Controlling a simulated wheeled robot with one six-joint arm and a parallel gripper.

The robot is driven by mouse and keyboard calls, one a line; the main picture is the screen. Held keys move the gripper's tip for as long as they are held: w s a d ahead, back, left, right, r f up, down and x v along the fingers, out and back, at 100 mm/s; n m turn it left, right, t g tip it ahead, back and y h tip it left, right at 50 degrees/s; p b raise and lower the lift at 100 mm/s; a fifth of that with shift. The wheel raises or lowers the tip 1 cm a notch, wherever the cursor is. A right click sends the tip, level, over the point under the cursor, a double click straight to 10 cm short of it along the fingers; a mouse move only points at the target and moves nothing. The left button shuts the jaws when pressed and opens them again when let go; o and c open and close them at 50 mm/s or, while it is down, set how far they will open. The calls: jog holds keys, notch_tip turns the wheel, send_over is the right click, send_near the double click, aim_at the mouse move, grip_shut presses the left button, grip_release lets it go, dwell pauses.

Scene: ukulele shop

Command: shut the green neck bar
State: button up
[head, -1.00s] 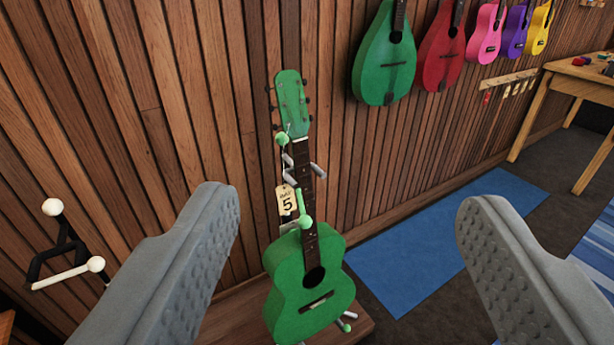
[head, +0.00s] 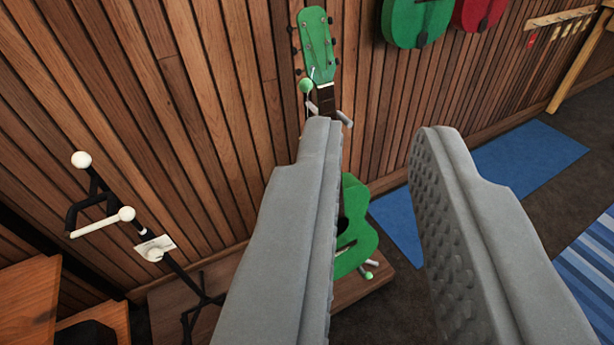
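A green guitar (head: 355,225) stands upright on a stand against the wooden wall, on a low wooden platform (head: 372,290). Near its headstock (head: 314,42) a green ball (head: 305,85) shows beside the neck. I cannot tell whether this ball belongs to the green neck bar. The middle of the neck and the green bar there are hidden behind my left finger. My gripper (head: 382,130) is open and empty. Its left finger covers much of the guitar, and its right finger is over the floor to the right.
An empty black stand (head: 175,265) with white ball ends and a pale bar is on the left. Green (head: 415,22) and red (head: 478,12) instruments hang on the wall. A blue mat (head: 530,155) lies at right. A wooden box (head: 25,300) is at lower left.

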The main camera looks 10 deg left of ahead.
jog(key=w+a+f+m+g, duration=0.1)
jog(key=w+f+g, duration=0.1)
jog(key=w+f, duration=0.1)
jog(key=w+a+f+m+g, duration=0.1)
jog(key=w+a+f+g, duration=0.1)
jog(key=w, duration=0.3)
jog(key=w+a+f+m+g, duration=0.1)
jog(key=w+a+f+g, duration=0.1)
jog(key=w+f, duration=0.2)
jog(key=shift+w+a+g, duration=0.1)
jog(key=shift+a+g, duration=0.15)
jog(key=shift+g, duration=0.15)
grip_shut()
jog(key=w+a+f+m+g+h, duration=0.3)
jog(key=w+a+f+m+g, duration=0.25)
jog(key=w+f, duration=0.35)
jog(key=w+d+r+x, duration=0.1)
jog(key=d+x, duration=0.1)
jog(key=x, duration=0.9)
jog(key=shift+w+f+h, duration=0.3)
jog(key=shift+d+n, duration=0.2)
jog(key=shift+n, duration=0.15)
jog(key=shift+d, duration=0.25)
